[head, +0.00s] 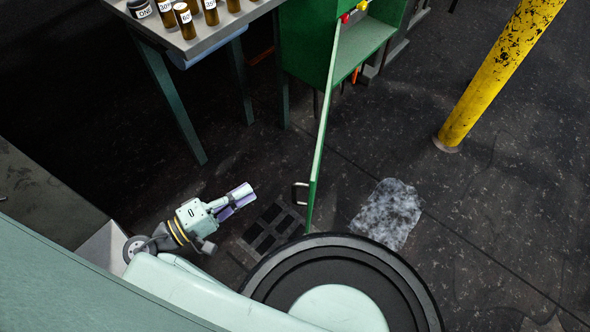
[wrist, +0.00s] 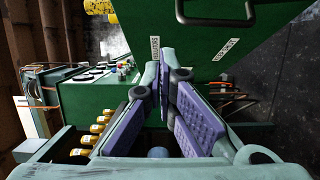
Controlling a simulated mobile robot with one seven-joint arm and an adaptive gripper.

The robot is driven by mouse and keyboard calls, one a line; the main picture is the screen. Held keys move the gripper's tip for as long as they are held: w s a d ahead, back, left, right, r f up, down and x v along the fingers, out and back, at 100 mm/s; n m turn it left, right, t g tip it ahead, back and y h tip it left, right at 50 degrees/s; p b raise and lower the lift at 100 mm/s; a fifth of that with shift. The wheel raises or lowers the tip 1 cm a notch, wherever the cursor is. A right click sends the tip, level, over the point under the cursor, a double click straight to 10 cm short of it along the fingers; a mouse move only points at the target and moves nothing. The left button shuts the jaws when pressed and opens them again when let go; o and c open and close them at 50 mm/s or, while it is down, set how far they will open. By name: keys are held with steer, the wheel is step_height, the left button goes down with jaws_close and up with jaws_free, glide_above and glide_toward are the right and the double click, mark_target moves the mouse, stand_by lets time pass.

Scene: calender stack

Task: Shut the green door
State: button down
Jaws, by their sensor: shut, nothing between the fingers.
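The green door (head: 322,135) stands open, swung out from the green cabinet (head: 306,45) and seen nearly edge-on in the head view. Its dark handle (head: 299,193) is near its free end, on the left face. My gripper (head: 243,194) is left of the door, apart from the handle, with its fingers closed together and empty. In the wrist view, the fingertips (wrist: 164,68) meet in front of a broad green panel (wrist: 262,72) with small white labels. A black handle (wrist: 215,14) shows at the top of that view.
A table (head: 208,38) with several labelled brown bottles stands at the upper left. A yellow post (head: 495,75) stands at the right. A floor grate (head: 271,228) lies below my gripper, and a pale patch (head: 388,212) lies right of the door. Floor farther right is open.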

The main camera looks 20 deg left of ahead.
steer(key=s+d+b+x, duration=0.1)
steer(key=b+x, duration=0.4)
steer(key=x, duration=0.7)
steer(key=shift+d+b, duration=0.4)
steer(key=shift+d, duration=0.4)
steer(key=shift+d, duration=0.1)
